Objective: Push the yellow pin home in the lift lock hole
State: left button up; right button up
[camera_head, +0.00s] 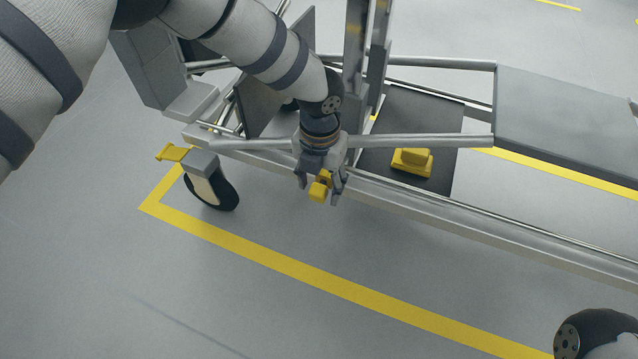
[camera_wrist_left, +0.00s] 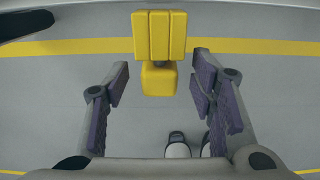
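The yellow pin (camera_head: 319,190) shows at the near side rail of the grey lift frame (camera_head: 420,205). In the left wrist view the yellow pin (camera_wrist_left: 159,79) has a square block in front and a wider ribbed yellow part (camera_wrist_left: 158,36) behind it. My left gripper (camera_head: 321,188) reaches down over the rail with its fingers around the pin. In the left wrist view its fingers (camera_wrist_left: 160,100) are spread wide, with a clear gap on each side of the block. The lock hole is hidden, and I cannot tell how deep the pin sits. My right gripper is not in view.
A caster wheel (camera_head: 213,190) with a yellow pedal (camera_head: 172,152) stands at the frame's left end. Another yellow block (camera_head: 411,162) sits on a dark plate (camera_head: 380,135) behind the rail. The grey floor in front is clear, with a yellow line (camera_head: 300,270) along it.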

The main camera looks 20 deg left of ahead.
aim_at(319, 186)
pick_arm(q)
notch_tip(319, 186, up, 12)
dwell(0.5)
jog(key=shift+c, duration=0.2)
